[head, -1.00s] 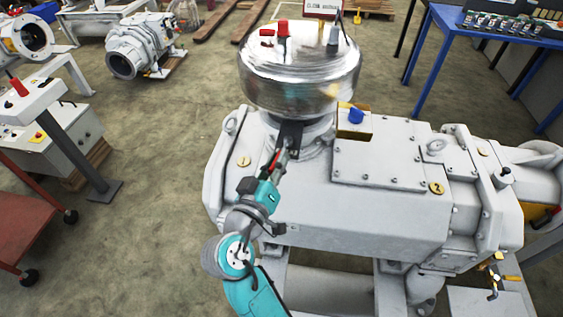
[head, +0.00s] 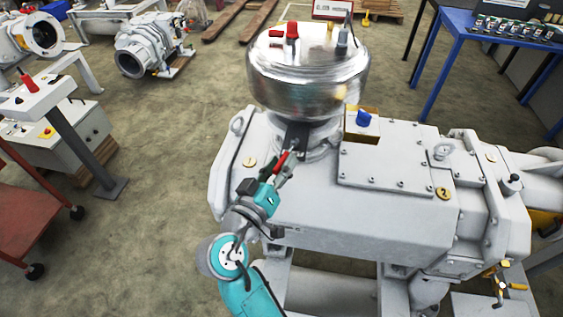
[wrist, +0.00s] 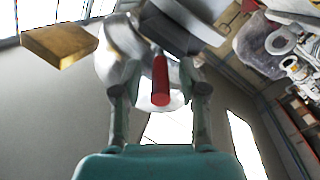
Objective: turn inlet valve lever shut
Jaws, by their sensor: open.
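The inlet valve lever has a red handle (head: 279,163) and hangs at a slant below the shiny metal drum, at the dark valve part (head: 297,133). In the wrist view the red handle (wrist: 160,82) points toward the camera, between the two fingers. My gripper (head: 283,169) is at the lever, over the pale machine housing. In the wrist view my gripper (wrist: 160,88) is open, one finger on each side of the handle with a gap on both sides. In the head view the fingers partly overlap the handle, so contact there is unclear.
The metal drum (head: 308,85) rises just above the lever. The housing (head: 320,205) lies under and right of my gripper. A yellow block with a blue knob (head: 362,120) sits to the right. Open floor (head: 150,170) lies to the left.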

